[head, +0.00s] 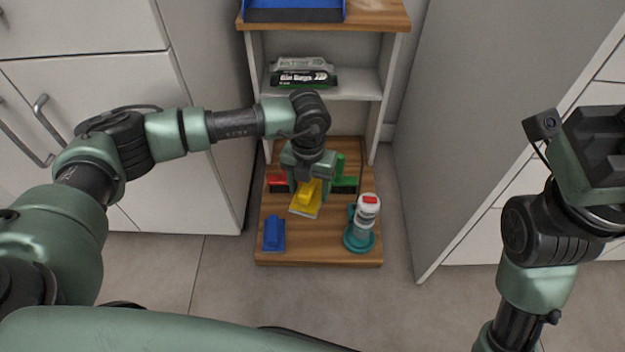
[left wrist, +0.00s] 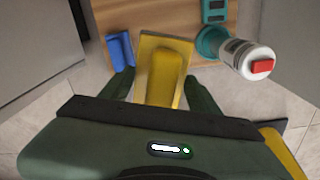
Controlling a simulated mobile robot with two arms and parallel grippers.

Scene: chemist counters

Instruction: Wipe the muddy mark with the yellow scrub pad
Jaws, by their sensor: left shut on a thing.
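The yellow scrub pad (head: 304,205) has a raised handle and a flat, paler base. My left gripper (head: 309,182) points down over the low wooden shelf and is shut on the pad's handle. In the left wrist view the pad (left wrist: 161,77) sits between the two green fingers. I cannot tell whether its base touches the shelf. A pale brownish smear (head: 372,5) shows on the wooden top board, cut by the picture's upper edge; it may be the muddy mark. My right arm is at the right edge, and its fingertips cannot be made out.
On the low shelf (head: 320,256) are a blue brush (head: 273,233), a white bottle with a red cap (head: 367,212) by a teal base (head: 358,242), and red and green brushes behind. Packages (head: 303,75) lie on the middle shelf. A blue dustpan (head: 293,8) is on the top board.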

